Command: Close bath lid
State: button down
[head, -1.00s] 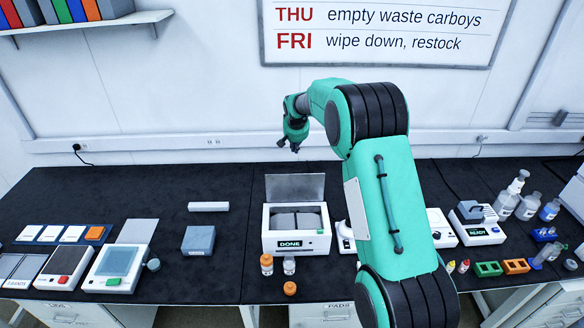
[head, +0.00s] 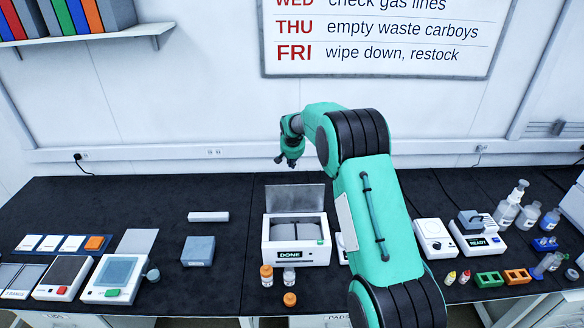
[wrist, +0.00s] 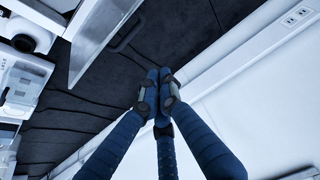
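The bath is a white box (head: 276,254) with a dark display reading DONE, on the black bench. Its grey lid (head: 295,198) stands upright, open, along the back edge. Grey shapes show inside the bath. My gripper (head: 290,164) hangs above and behind the lid, apart from it, near the wall. In the wrist view my gripper (wrist: 160,78) has its blue fingers brought together at the tips, with nothing seen between them. A pale panel, probably the lid (wrist: 98,38), lies to the upper left of the fingertips there.
Orange-capped and white bottles (head: 267,276) stand in front of the bath. A grey-blue block (head: 198,250) and a white bar (head: 208,216) lie to its left. A READY device (head: 476,240) stands at right. The bench behind the bath is clear up to the wall.

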aim_at(295, 196)
notch_tip(295, 196, down, 9)
jog(key=p, duration=0.1)
jog(key=shift+p, duration=0.35)
dwell(0.9)
jog(key=shift+r, duration=0.1)
jog(key=shift+s+b, duration=0.2)
jog(key=shift+b, duration=0.3)
jog(key=shift+s+r+t+b, duration=0.15)
jog(key=shift+s+t+b, duration=0.25)
jog(key=shift+b, duration=1)
